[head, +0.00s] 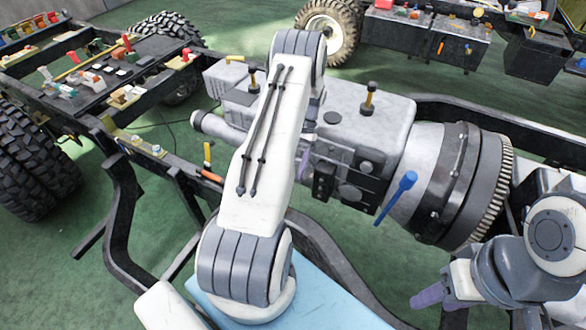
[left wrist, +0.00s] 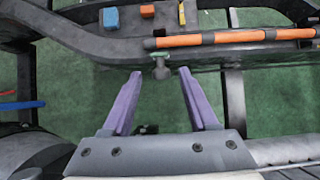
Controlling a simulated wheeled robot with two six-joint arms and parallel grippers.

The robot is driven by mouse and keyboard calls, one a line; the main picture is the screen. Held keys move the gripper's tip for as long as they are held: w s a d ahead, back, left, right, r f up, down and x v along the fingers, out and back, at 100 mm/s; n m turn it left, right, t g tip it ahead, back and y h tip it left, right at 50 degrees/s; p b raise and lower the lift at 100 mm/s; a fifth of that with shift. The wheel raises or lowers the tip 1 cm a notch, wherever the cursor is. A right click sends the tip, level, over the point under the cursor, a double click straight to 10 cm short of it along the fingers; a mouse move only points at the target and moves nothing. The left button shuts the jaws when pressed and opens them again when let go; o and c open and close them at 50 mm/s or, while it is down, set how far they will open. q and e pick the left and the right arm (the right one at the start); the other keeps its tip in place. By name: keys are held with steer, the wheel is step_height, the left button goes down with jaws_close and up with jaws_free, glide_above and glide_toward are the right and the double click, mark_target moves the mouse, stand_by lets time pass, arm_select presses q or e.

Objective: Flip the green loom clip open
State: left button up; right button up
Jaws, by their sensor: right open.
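In the left wrist view my left gripper (left wrist: 160,74) is open, its two purple fingers pointing at a chassis rail. A small dull grey-green piece (left wrist: 161,67) hangs under an orange hose, in line with the gap between the fingertips. It may be the green loom clip, but I cannot tell for sure. Nothing is held between the fingers.
The orange hose (left wrist: 235,36) runs along the dark rail (left wrist: 75,38). Blue (left wrist: 111,18) and orange (left wrist: 147,11) blocks sit on the rail. Green floor shows below.

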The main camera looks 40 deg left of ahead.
arm_select(q)
steer(key=shift+s, duration=0.15)
steer(key=b+v, duration=0.2)
steer(key=v, duration=0.8)
steer(key=shift+r, duration=0.2)
steer(key=shift+a, duration=0.1)
